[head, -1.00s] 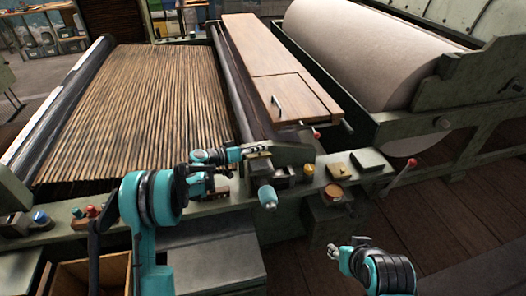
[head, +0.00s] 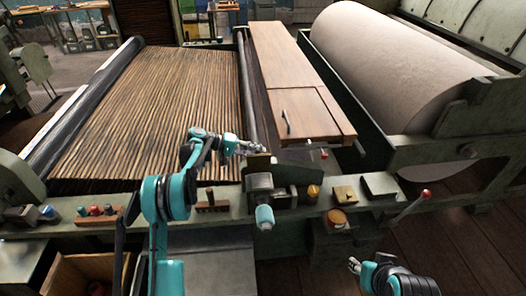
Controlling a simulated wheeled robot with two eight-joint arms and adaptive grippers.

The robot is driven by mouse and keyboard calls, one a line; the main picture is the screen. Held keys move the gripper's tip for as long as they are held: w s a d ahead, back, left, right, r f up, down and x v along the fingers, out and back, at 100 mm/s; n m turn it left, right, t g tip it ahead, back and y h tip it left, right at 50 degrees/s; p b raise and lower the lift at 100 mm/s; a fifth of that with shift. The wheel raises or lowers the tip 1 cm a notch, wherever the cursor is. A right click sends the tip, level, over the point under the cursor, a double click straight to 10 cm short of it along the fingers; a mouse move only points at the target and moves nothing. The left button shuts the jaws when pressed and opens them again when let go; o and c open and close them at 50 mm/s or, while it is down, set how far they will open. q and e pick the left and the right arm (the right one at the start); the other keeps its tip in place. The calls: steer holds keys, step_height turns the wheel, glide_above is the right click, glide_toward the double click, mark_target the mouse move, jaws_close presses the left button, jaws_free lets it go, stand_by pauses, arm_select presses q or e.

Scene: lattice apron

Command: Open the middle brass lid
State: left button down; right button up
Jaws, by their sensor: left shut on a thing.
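A brass lid with a small knob (head: 344,193) lies flat on the green front rail, right of centre, and looks closed. I cannot tell whether it is the middle one of a set. My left gripper (head: 262,150) is above the rail, left of that lid and apart from it. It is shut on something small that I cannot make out. An olive-brown upright plate (head: 258,163) is directly below its fingertips, and contact is unclear. My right gripper (head: 354,265) is low in front of the rail, away from the lid, its fingers too small to read.
A teal-ended handle (head: 264,217) and a round orange-brass piece (head: 337,218) stick out in front. A red-knobbed lever (head: 425,194) stands at right. The slatted apron (head: 150,110) fills the left.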

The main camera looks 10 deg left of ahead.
arm_select(q)
steer(key=shift+w+a+f+n+g, duration=0.25)
steer(key=shift+w+f+n+g, duration=0.2)
steer(key=shift+w+n, duration=0.3)
